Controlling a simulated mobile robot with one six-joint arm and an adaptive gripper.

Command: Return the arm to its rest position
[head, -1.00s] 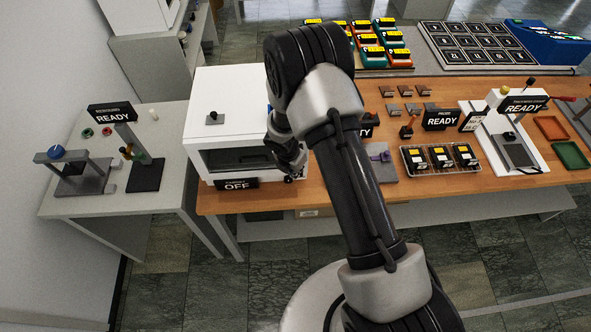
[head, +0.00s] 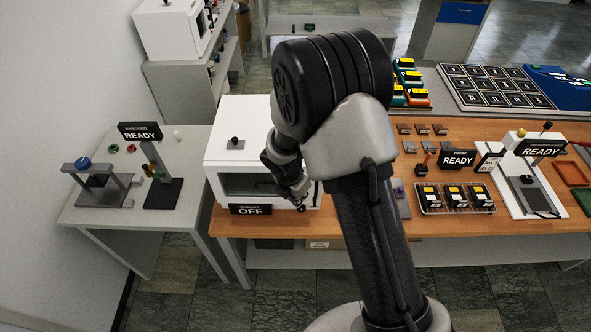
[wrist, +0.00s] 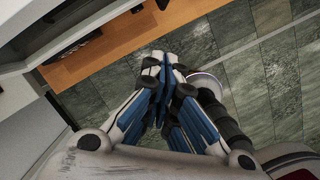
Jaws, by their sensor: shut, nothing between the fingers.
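My gripper (wrist: 163,68) shows in the wrist view with its blue-padded fingers together and nothing between them. It hangs over the grey tiled floor, with the wooden bench edge beyond its tips. In the head view my arm rises from the bottom, bends at the top, and its wrist end comes down in front of the white chamber (head: 228,150). The fingertips are hard to make out there. The chamber's sign (head: 250,209) reads OFF.
A grey side table (head: 95,208) with a small clamp press (head: 98,183) stands at left. Tiled floor lies in front.

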